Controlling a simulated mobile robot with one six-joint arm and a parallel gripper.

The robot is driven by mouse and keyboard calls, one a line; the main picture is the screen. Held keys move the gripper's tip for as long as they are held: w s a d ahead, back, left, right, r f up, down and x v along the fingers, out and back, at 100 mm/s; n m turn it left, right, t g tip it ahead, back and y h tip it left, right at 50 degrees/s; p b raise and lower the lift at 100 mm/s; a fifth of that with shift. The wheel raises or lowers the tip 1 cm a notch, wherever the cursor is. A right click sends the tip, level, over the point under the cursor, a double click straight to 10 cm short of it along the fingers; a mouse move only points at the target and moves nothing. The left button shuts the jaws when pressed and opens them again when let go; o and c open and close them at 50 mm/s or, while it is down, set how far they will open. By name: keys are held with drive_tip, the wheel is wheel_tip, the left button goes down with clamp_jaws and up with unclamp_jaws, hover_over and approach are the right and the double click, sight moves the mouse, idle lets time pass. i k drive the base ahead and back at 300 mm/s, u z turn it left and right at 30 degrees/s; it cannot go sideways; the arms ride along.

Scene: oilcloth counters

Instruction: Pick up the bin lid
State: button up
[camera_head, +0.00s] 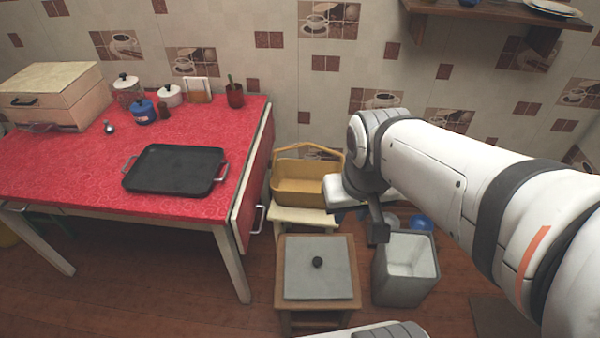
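A red-covered table (105,178) with a black tray (176,170) stands left. A yellow basket (298,185) sits on a pale stool (303,217) behind the lid. A blue object (422,223) lies behind the bin. A wall shelf (480,9) is upper right.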

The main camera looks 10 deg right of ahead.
sight(315, 268)
drive_tip(key=z, duration=2.35)
drive_tip(key=k, duration=1.55)
drive_tip(key=u, duration=1.4)
drive_tip(key=i, duration=1)
drive_tip(key=u, duration=0.1)
